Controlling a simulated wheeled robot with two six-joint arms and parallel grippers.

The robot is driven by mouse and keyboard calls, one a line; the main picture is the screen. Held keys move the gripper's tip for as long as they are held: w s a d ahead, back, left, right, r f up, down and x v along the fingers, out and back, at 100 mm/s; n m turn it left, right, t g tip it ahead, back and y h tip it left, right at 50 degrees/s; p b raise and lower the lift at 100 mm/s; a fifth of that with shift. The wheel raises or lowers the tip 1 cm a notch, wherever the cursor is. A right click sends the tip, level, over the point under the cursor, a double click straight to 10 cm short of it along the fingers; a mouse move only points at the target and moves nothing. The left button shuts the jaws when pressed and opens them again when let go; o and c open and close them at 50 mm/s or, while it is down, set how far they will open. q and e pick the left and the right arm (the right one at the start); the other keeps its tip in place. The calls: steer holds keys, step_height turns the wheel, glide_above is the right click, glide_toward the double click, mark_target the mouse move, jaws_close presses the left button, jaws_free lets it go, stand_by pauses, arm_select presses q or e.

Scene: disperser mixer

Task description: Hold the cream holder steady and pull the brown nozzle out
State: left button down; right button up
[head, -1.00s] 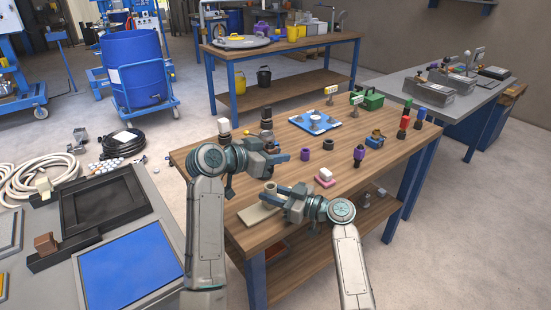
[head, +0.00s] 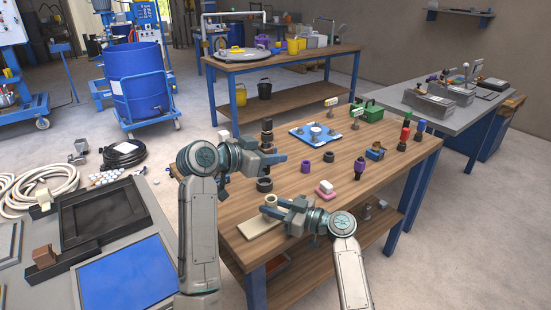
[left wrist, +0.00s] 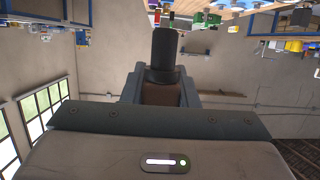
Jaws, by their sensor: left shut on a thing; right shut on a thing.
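The cream holder (head: 262,224), a flat plate with an upright round socket, lies at the table's near left corner. My right gripper (head: 281,208) is shut on its socket from the right; the contact is partly hidden by the jaws. My left gripper (head: 281,158) is higher and farther up the picture, apart from the holder. In the left wrist view its jaws are shut on the brown nozzle (left wrist: 163,94). A dark grey cylinder (left wrist: 165,48) adjoins the brown part. The head view does not clearly show the brown part.
A black ring (head: 264,185) shows just below my left gripper.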

steer(key=shift+f, duration=0.15)
arm_select(q)
steer(key=s+a+r, duration=0.2)
steer(key=a+r, duration=0.1)
steer(key=r, duration=0.2)
steer(key=shift+s+a, duration=0.3)
arm_select(e)
steer(key=o, duration=0.6)
steer(key=shift+r, duration=0.2)
steer(key=shift+r, duration=0.5)
steer(key=o, duration=0.6)
steer(key=shift+c, duration=0.2)
steer(key=v, duration=1.2)
